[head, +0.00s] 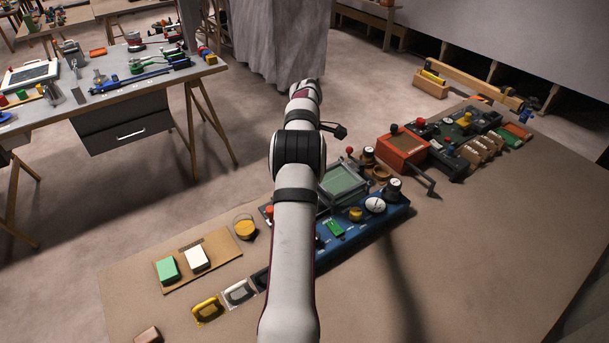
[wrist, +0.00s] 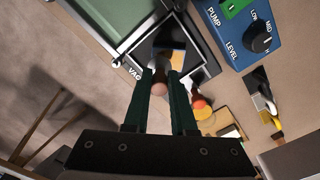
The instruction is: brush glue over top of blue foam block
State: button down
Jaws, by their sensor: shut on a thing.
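In the wrist view my gripper (wrist: 164,76) is shut on a slim thing with a rounded, wood-coloured end (wrist: 158,89). It may be the brush handle; its far part is hidden or too dark to tell. The gripper is above a dark square frame (wrist: 201,77) marked VAC. In the head view my arm hides the gripper. I cannot make out a blue foam block in either view. A green block (head: 167,268) and a white block (head: 196,258) lie on a brown board (head: 218,243) at the left of the bench. A glue pot cannot be told for certain.
A blue control panel (head: 376,222) with knobs stands beside my arm; it also shows in the wrist view (wrist: 243,48). A yellow-topped round thing (head: 245,228) and a yellow framed piece (head: 207,309) are nearby. A red box (head: 402,148) stands farther back. The bench's right front is clear.

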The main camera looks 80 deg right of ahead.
jog(key=shift+d, duration=0.35)
jog(key=shift+a, duration=2.2)
dwell(0.9)
notch_tip(320, 180, up, 6)
dwell(0.6)
